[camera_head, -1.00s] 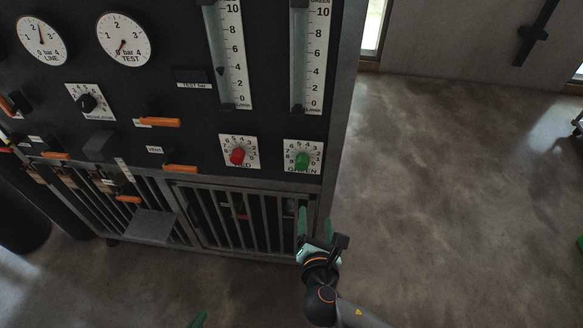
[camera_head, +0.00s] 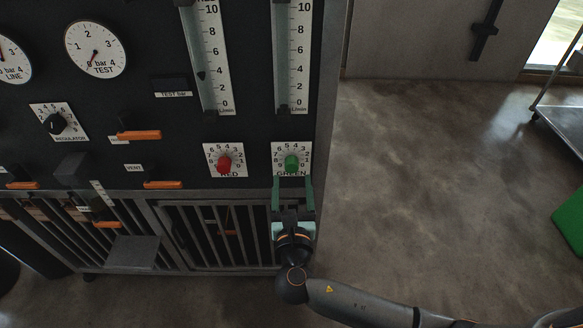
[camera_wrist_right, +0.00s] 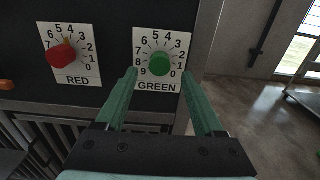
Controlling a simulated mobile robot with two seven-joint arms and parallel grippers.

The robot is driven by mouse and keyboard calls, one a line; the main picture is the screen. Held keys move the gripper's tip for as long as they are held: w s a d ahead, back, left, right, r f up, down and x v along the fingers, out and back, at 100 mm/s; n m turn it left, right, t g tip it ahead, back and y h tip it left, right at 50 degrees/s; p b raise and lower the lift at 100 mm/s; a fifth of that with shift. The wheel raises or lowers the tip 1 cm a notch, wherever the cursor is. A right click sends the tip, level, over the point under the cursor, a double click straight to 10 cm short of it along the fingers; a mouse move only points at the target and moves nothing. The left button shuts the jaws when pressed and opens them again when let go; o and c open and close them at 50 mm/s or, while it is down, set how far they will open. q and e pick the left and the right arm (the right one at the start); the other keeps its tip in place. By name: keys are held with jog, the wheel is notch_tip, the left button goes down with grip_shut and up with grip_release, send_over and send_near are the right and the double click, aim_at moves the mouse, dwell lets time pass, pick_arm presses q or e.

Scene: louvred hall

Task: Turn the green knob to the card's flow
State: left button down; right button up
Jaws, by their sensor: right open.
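The green knob (camera_head: 291,163) sits on a white numbered dial plate (camera_head: 304,150) marked GREEN, low on the right of the dark panel. It also shows in the right wrist view (camera_wrist_right: 159,62), where its pointer setting is too small to read surely. My right gripper (camera_head: 293,182) is open and empty just below the knob, its two green fingers pointing at the plate. In the right wrist view the fingers (camera_wrist_right: 160,76) stand apart to either side below the knob, not clearly touching it. I see no card. My left gripper is not in view.
The red knob (camera_head: 224,164) is just left on its own plate. Orange handles (camera_head: 138,135), a regulator knob (camera_head: 55,123) and gauges are further left. A barred grille (camera_head: 210,235) lies below. Open floor (camera_head: 420,170) is to the right, with a cart (camera_head: 562,128) beyond.

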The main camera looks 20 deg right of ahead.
aim_at(292, 169)
jog(key=b+x, duration=0.1)
jog(key=x, duration=0.3)
jog(key=shift+f+b, duration=0.15)
jog(key=shift+b, duration=0.2)
jog(key=shift+w+r+p, duration=0.25)
jog(key=shift+w+p, duration=0.05)
jog(key=shift+w+d+f, duration=0.1)
jog(key=shift+w+d, duration=0.05)
jog(key=shift+w, duration=0.05)
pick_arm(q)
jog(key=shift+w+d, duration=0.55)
pick_arm(e)
jog(key=shift+c, duration=0.2)
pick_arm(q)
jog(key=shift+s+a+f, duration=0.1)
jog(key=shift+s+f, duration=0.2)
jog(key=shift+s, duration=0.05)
pick_arm(e)
grip_shut()
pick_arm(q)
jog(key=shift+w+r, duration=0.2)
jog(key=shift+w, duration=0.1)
